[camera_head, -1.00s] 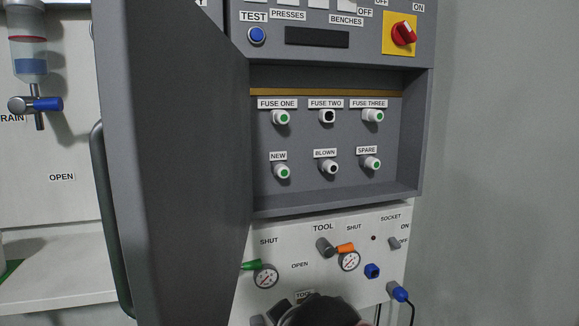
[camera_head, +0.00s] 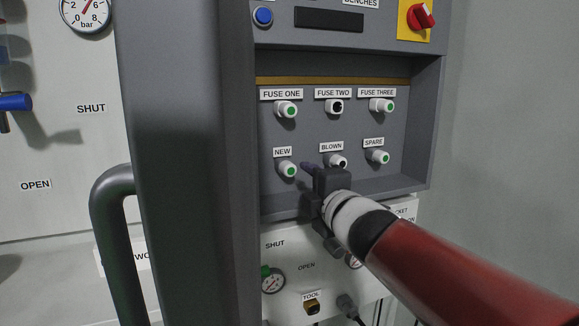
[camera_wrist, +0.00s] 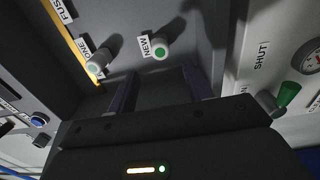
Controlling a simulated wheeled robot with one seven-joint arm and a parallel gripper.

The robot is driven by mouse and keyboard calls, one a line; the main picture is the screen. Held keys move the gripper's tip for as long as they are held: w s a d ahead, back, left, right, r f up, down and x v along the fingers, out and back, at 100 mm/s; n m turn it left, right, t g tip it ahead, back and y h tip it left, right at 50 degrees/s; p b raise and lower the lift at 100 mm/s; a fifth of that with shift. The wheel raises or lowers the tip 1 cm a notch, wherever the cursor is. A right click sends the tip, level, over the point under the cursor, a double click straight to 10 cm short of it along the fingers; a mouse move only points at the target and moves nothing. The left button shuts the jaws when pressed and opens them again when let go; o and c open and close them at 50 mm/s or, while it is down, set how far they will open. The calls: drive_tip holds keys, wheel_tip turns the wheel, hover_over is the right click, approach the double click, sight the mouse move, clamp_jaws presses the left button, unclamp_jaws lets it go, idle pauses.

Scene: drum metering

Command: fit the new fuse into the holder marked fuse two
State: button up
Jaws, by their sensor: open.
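The new fuse (camera_head: 288,168), a white cylinder with a green end, sits at the label NEW in the lower row of the recess. It also shows in the wrist view (camera_wrist: 158,49), beyond the fingers. The holder marked fuse two (camera_head: 334,106), top row middle, is white with a black centre. My gripper (camera_head: 312,170) is just right of the new fuse in the head view, in front of the lower row. In the wrist view its two fingers (camera_wrist: 162,84) are apart with nothing between them.
The dark-ended blown fuse (camera_head: 340,160) is partly hidden behind my gripper. The open cabinet door (camera_head: 185,170) stands along the left. Gauges and valves are below the recess.

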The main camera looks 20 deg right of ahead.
sight(291, 171)
drive_tip(key=shift+w+b, duration=0.5)
drive_tip(key=shift+w, duration=4)
clamp_jaws()
drive_tip(key=shift+s, duration=3)
drive_tip(key=shift+s+p, duration=0.5)
drive_tip(key=shift+s, duration=1.5)
